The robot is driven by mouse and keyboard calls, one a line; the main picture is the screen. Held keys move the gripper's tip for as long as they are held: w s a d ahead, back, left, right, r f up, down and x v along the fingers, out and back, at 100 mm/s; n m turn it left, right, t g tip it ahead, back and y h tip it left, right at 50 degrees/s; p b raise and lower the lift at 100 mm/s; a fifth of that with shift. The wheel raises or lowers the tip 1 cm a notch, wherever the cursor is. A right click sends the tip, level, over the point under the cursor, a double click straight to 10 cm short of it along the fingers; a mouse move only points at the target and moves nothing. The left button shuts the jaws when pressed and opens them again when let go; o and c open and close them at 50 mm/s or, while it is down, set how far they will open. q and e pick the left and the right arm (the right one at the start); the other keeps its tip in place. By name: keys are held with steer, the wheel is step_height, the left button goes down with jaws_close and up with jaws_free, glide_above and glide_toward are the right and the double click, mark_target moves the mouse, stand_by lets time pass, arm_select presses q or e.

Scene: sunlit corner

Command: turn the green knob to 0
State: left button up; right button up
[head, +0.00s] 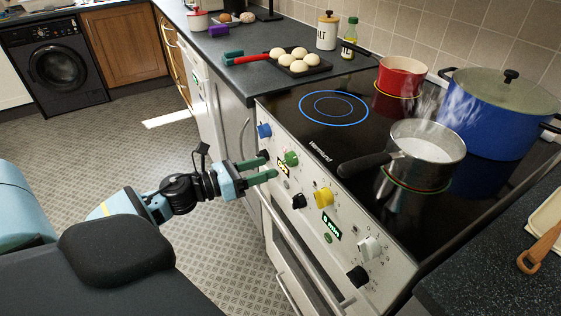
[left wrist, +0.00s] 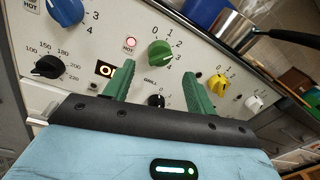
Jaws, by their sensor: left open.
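The green knob (head: 291,158) is on the cooker's sloped front panel, between the blue and yellow knobs. In the left wrist view the green knob (left wrist: 160,53) has a scale from 0 to 4 around its upper and right side. Its ridge seems to slant toward the 2, but I cannot read the setting surely. My left gripper (head: 265,168) is open, its green fingers pointing at the panel just left of the knob. In the left wrist view the gripper (left wrist: 157,70) has its fingertips on either side below the knob, with nothing between them. Contact cannot be told.
A blue knob (head: 264,131), yellow knob (head: 323,197) and white knob (head: 369,247) share the panel. A steaming saucepan (head: 428,150), red pot (head: 402,76) and large blue pot (head: 497,120) stand on the hob. The saucepan's dark handle (head: 364,164) reaches toward the panel.

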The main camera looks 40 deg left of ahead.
mark_target(283, 161)
arm_select(q)
steer(key=shift+p+x, duration=0.35)
steer(key=shift+x, duration=2.35)
steer(key=shift+a, duration=0.1)
steer(key=c, duration=1)
